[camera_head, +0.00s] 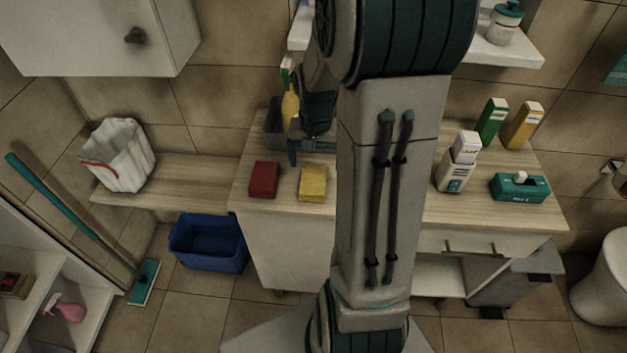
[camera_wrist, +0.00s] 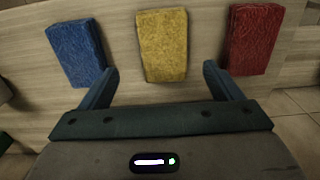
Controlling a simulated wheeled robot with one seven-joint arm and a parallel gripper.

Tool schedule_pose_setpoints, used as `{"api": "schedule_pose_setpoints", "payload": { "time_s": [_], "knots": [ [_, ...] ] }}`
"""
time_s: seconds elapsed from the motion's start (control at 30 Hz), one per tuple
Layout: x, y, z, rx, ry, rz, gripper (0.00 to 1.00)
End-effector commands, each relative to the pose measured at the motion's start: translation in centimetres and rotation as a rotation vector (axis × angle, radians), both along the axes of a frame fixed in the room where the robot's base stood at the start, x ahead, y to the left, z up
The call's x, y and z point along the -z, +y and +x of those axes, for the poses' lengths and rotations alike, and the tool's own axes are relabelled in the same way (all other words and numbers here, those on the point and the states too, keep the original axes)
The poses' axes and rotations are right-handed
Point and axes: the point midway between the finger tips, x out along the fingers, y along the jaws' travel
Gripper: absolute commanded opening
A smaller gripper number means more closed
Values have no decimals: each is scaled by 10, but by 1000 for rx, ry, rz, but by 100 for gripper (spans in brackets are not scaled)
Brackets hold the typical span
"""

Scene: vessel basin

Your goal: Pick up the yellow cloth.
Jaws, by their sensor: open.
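The yellow cloth (camera_head: 313,183) is a folded block lying on the wooden counter, left of my arm in the head view. In the wrist view the yellow cloth (camera_wrist: 163,45) is in the middle, ahead of and between the fingers. My gripper (camera_wrist: 160,67) is open and empty, with a finger to each side of the cloth's near end. I cannot tell its height above the counter. In the head view my gripper is partly hidden by my arm.
A red cloth (camera_head: 264,180) lies beside the yellow one, right of it in the wrist view. A blue cloth (camera_wrist: 76,53) lies on its other side, hidden in the head view. A grey bin (camera_head: 274,130) with a yellow bottle (camera_head: 290,107) stands behind.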

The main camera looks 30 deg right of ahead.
Motion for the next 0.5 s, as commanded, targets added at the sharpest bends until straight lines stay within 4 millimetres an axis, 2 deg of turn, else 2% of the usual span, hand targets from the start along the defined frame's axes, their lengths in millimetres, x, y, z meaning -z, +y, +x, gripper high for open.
{"api": "schedule_pose_setpoints", "payload": {
  "time_s": [0.27,0.5],
  "knots": [
    [18,0,2,-1,2,2,85],
    [46,-1,11,-1,3,2,85]
  ]
}}
